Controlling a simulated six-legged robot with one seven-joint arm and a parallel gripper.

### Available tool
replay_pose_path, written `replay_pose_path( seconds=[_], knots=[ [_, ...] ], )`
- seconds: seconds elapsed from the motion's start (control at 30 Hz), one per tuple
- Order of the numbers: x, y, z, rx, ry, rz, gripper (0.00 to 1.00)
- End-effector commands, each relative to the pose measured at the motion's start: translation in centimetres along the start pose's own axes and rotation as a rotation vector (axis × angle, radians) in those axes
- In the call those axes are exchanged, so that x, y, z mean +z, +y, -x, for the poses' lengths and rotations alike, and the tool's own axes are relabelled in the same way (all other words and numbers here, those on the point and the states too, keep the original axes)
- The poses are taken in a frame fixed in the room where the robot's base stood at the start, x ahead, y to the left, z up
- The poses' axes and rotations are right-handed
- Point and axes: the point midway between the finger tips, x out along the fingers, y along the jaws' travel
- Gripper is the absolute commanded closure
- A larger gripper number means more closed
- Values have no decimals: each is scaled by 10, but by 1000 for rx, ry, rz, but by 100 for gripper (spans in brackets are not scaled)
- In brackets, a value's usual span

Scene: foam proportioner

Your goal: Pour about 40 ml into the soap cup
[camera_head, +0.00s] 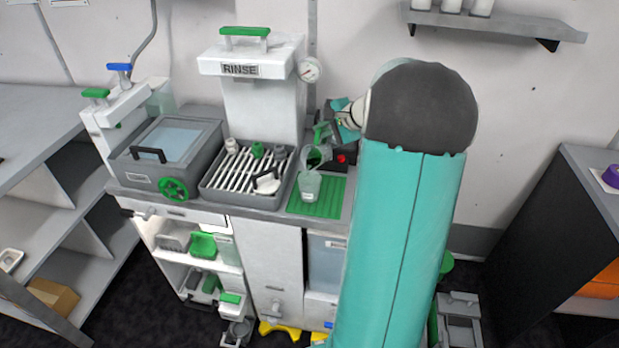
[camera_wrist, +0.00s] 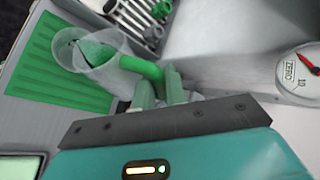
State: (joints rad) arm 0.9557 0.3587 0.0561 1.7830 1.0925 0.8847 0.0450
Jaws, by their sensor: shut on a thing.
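My gripper (camera_wrist: 160,92) is shut on the green handle of a clear jug (camera_wrist: 108,68) in the wrist view. In the head view the jug (camera_head: 318,157) is tilted, its mouth over a clear cup (camera_head: 309,186) with a pale label. The cup stands upright on the green ribbed mat (camera_head: 333,196); it also shows in the wrist view (camera_wrist: 66,42), partly overlapped by the jug. Green shows in the jug. I cannot make out a stream or the level in the cup. My arm hides the mat's right side in the head view.
A slatted drain tray (camera_head: 215,186) with several small fittings lies left of the mat. The white RINSE unit (camera_head: 262,100) with a round gauge (camera_head: 309,69) stands behind. A grey lidded basin (camera_head: 168,150) is farther left. A dark box with a red button (camera_head: 341,158) sits behind the mat.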

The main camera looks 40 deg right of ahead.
Motion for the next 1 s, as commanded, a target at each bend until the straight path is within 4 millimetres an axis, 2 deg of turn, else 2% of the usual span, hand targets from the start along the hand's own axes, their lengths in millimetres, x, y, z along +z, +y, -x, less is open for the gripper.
replay_pose_path(
  seconds=[1.0],
  knots=[
    [-13,-7,2,-16,27,36,100]
  ],
)
